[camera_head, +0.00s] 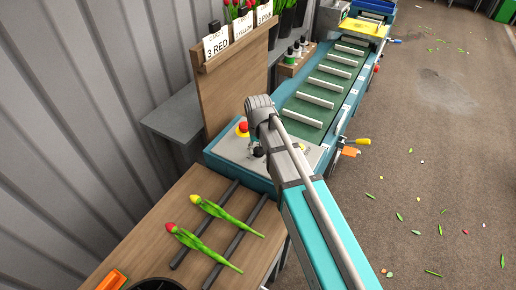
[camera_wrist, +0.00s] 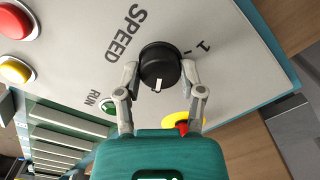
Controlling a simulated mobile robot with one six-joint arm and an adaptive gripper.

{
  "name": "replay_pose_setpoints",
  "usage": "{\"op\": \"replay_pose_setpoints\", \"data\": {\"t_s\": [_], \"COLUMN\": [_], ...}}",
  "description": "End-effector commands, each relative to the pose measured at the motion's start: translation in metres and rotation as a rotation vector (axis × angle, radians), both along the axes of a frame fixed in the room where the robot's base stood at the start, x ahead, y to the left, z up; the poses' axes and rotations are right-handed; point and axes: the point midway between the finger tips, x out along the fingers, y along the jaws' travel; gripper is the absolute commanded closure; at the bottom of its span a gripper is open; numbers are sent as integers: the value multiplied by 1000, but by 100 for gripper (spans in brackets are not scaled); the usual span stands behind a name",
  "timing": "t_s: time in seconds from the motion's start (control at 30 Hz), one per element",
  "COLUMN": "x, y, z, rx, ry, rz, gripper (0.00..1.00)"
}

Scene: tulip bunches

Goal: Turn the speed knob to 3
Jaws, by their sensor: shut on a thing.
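The black speed knob (camera_wrist: 162,60) is on the pale control panel (camera_wrist: 225,30), beside the printed word SPEED. Its white pointer mark (camera_wrist: 157,86) faces the bottom of the wrist view, toward my gripper's body. My gripper (camera_wrist: 160,71) is shut on the knob, with one finger on each side. In the head view, my arm hides most of the knob area on the panel (camera_head: 232,148).
A green RUN button (camera_wrist: 108,105) is close to the left finger. A red-and-yellow emergency button (camera_wrist: 182,122) is by the right finger. Red (camera_wrist: 16,20) and yellow (camera_wrist: 15,70) buttons are further left. A wooden board (camera_head: 232,85) stands behind the panel; tulips (camera_head: 215,210) lie in front.

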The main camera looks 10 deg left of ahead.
Motion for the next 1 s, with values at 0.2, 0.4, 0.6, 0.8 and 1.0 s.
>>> {"op": "replay_pose_setpoints", "data": {"t_s": [0.2,0.4,0.6,0.8,1.0], "x": [0,0,0,0,0], "y": [0,0,0,0,0], "z": [0,0,0,0,0], "rx": [0,0,0,0,0], "ry": [0,0,0,0,0], "rz": [-3,-2,-1,-1,0], "gripper": [97,24,15,15,15]}}
